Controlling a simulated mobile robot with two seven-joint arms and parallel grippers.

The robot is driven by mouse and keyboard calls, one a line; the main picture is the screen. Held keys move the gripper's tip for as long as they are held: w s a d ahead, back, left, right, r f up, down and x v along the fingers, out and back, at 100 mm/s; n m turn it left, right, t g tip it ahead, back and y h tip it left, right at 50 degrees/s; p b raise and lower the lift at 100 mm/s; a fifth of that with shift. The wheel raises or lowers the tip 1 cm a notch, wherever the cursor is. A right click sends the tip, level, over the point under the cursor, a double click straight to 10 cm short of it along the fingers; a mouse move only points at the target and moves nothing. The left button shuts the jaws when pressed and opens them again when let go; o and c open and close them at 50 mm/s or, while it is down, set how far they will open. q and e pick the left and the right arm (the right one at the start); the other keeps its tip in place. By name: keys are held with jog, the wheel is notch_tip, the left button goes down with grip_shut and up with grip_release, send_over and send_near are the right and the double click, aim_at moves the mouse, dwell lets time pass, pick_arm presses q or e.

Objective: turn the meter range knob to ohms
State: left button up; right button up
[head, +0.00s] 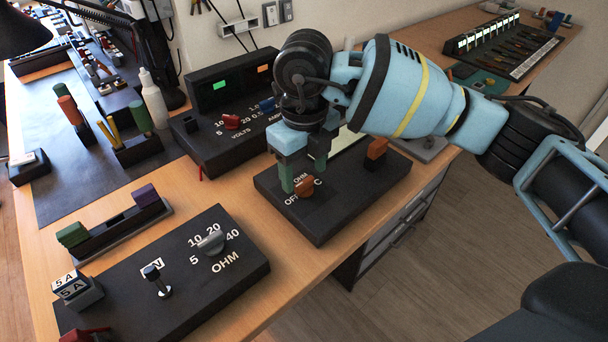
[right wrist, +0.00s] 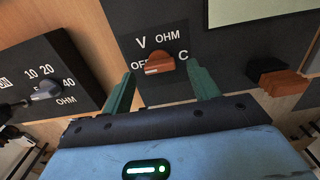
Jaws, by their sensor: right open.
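The meter is a black box (head: 345,205) on the wooden bench with an orange range knob (head: 304,187) near its left end. In the right wrist view the orange knob (right wrist: 158,63) sits among the labels V, OHM, OFF and C. Its bar lies roughly crosswise, its left end by OFF; which mark it points to is not certain. My right gripper (head: 304,175) is open above the meter. In the right wrist view its green fingers (right wrist: 160,78) stand on either side of the knob, apart from it. My left gripper is not in view.
The OHM box (head: 160,285) with a grey knob (head: 210,242) lies at front left. The VOLTS box (head: 225,130) stands behind. Bare wood separates the boxes.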

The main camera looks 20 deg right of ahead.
jog(key=shift+f, duration=1)
jog(key=c, duration=1)
